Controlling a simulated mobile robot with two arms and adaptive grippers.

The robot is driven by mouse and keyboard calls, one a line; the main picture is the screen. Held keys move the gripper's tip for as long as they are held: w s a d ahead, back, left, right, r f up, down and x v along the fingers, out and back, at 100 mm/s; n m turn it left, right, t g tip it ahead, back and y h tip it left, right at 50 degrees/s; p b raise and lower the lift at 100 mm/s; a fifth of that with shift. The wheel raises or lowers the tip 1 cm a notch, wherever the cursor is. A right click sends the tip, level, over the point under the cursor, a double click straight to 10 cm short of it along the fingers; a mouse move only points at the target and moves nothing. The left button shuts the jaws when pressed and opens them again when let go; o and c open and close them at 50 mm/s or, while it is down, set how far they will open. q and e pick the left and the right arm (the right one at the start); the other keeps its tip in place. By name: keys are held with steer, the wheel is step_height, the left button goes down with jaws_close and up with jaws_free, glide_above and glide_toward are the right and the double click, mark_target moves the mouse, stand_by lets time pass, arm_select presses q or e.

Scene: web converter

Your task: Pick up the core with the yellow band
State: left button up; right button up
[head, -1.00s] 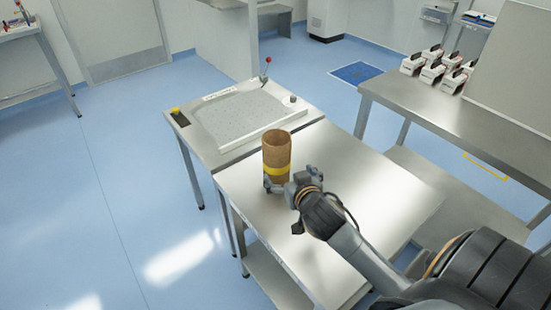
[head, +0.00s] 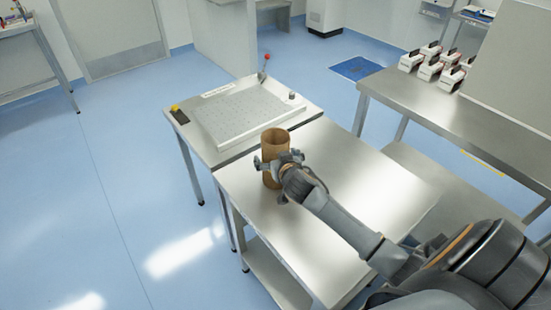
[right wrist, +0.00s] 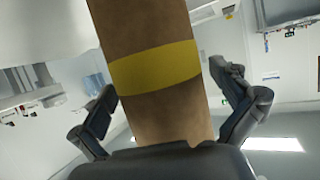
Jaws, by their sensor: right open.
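The core with the yellow band (head: 276,143) is an upright brown cardboard tube on the front steel table (head: 350,190). In the head view its band is hidden behind my right gripper (head: 277,160). The right wrist view shows the yellow band (right wrist: 155,67) around the core (right wrist: 145,25). My right gripper (right wrist: 166,88) is open, with one finger on each side of the core, near the band. Whether either finger touches the core I cannot tell. My left gripper is in neither view.
A machine bench with a pale perforated plate (head: 240,115) and a red-knobbed lever (head: 264,64) adjoins the table behind the core. A second steel table (head: 460,112) at right carries several white-and-black items. The front table is otherwise clear.

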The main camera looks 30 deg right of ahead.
steer(key=shift+c, duration=0.2)
steer(key=c, duration=1.1)
steer(key=shift+c, duration=0.3)
steer(key=shift+r, duration=0.15)
